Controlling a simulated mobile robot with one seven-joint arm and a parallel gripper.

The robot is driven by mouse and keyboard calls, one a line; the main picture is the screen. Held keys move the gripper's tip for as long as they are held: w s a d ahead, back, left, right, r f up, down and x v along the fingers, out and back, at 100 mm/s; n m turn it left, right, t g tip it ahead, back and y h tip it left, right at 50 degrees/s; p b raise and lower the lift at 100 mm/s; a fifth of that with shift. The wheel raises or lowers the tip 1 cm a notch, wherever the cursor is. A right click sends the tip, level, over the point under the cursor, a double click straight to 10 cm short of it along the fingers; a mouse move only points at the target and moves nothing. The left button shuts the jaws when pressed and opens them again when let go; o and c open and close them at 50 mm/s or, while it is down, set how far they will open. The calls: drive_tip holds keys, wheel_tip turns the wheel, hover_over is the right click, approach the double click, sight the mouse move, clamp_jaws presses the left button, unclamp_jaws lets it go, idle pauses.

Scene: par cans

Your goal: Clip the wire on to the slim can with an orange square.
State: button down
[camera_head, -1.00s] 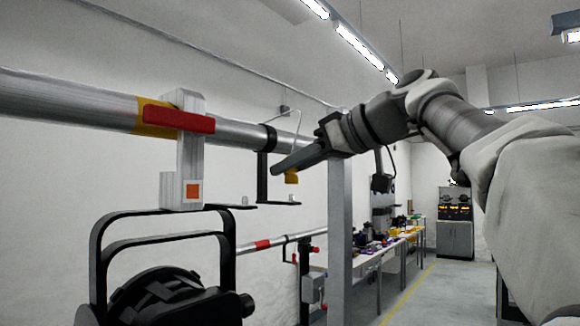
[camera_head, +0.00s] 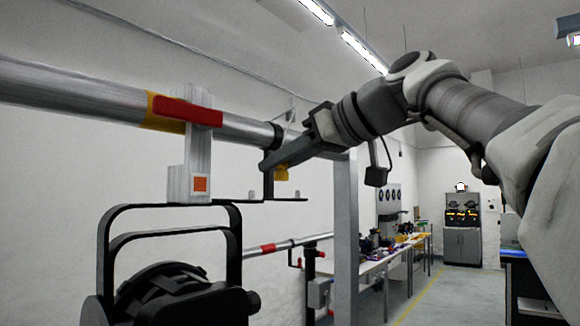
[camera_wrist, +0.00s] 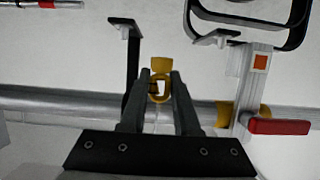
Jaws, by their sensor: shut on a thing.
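The slim can is a black lamp (camera_head: 165,295) with a tall black yoke (camera_head: 240,245), hanging under the pipe at lower left. Its pale clamp (camera_head: 178,184) carries an orange square (camera_head: 200,184) and a red lever (camera_head: 188,111). In the wrist view the orange square (camera_wrist: 260,62) is at upper right, beside the yoke (camera_wrist: 297,25). My gripper (camera_head: 268,167) is right of the clamp, apart from it. In the wrist view its fingers (camera_wrist: 159,88) are shut on the wire's yellow clip (camera_wrist: 161,66). The clip (camera_head: 281,174) also shows in the head view. The thin wire is mostly hidden.
The grey pipe (camera_head: 60,92) runs across, with a yellow band (camera_head: 160,122) at the clamp. A black bracket (camera_head: 287,199) hangs close to my gripper. A grey post (camera_head: 345,240) stands right of it. A lower pipe with a red band (camera_head: 267,248) and a bench (camera_head: 385,262) are beyond.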

drive_tip(key=shift+s+a+f+b, duration=0.1)
drive_tip(key=shift+s+a+b, duration=0.45)
drive_tip(key=shift+s+a, duration=0.6)
drive_tip(key=shift+s+a+f+b, duration=0.1)
drive_tip(key=shift+s+a+b, duration=0.6)
drive_tip(key=shift+s, duration=0.65)
drive_tip(key=shift+a+f+b, duration=0.1)
drive_tip(key=shift+f+b, duration=0.7)
drive_tip(key=shift+f, duration=0.4)
idle(1.2)
drive_tip(key=c, duration=0.6)
unclamp_jaws()
drive_tip(key=shift+o, duration=0.2)
drive_tip(key=p+v, duration=0.2)
drive_tip(key=v, duration=1.5)
